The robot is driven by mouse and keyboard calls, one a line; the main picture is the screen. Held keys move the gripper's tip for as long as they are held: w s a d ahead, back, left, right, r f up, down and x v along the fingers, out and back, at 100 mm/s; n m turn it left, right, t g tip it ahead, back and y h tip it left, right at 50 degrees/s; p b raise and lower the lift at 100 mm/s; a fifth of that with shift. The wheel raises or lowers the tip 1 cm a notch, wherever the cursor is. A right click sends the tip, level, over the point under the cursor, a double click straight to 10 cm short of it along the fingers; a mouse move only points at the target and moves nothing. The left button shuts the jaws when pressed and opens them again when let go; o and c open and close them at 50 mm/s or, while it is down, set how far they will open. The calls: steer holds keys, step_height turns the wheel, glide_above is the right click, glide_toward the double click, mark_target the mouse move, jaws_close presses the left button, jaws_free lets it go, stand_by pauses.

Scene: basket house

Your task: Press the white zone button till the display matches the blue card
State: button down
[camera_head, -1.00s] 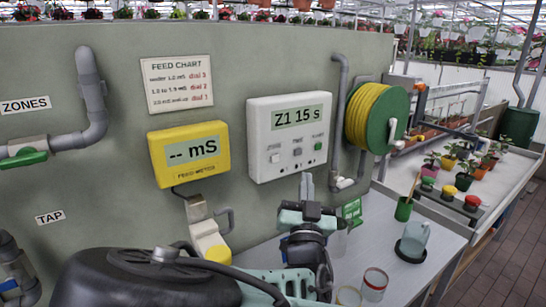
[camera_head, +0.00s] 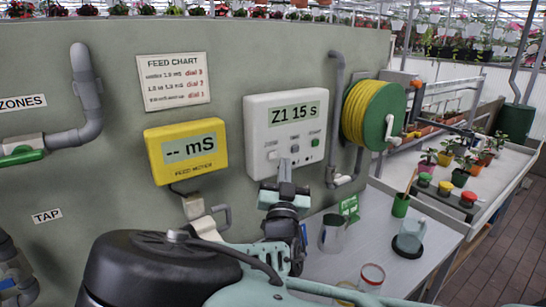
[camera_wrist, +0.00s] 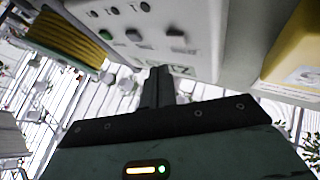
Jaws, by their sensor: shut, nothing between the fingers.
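The white control box (camera_head: 255,120) hangs on the wall. Its display (camera_head: 294,114) reads "Z1 15 s". Below the display are a pale left button (camera_head: 272,155), a grey middle button (camera_head: 295,148) and a green right button (camera_head: 315,142); the button labels are too small to read. My gripper (camera_head: 285,168) is shut and empty, its tip near the box's lower edge, below the left and middle buttons. The wrist view shows the shut fingers (camera_wrist: 157,85) in front of the box's face; contact cannot be told. I cannot make out a blue card.
A yellow feed meter (camera_head: 186,150) hangs left of the box, and a hose reel (camera_head: 372,115) is to its right. Pipes run along the wall.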

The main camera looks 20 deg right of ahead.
mark_target(277, 152)
steer(key=shift+w+a, duration=0.3)
steer(key=shift+w, duration=0.65)
steer(key=shift+w+b, duration=0.15)
steer(key=shift+b, duration=0.25)
stand_by(1.1)
steer(key=shift+w+a, duration=0.1)
steer(key=shift+w, duration=0.15)
steer(key=shift+w+a+b, duration=0.15)
steer(key=shift+w+b, duration=0.2)
steer(key=shift+w, duration=0.05)
stand_by(0.6)
steer(key=shift+s, duration=0.15)
steer(key=shift+s+d, duration=0.25)
steer(key=shift+s, duration=0.4)
steer(key=shift+s+d, duration=0.25)
steer(key=shift+s, duration=0.55)
steer(key=shift+s+d, duration=0.3)
steer(key=shift+s, duration=0.5)
steer(key=shift+s+d, duration=0.25)
steer(key=shift+s, duration=0.55)
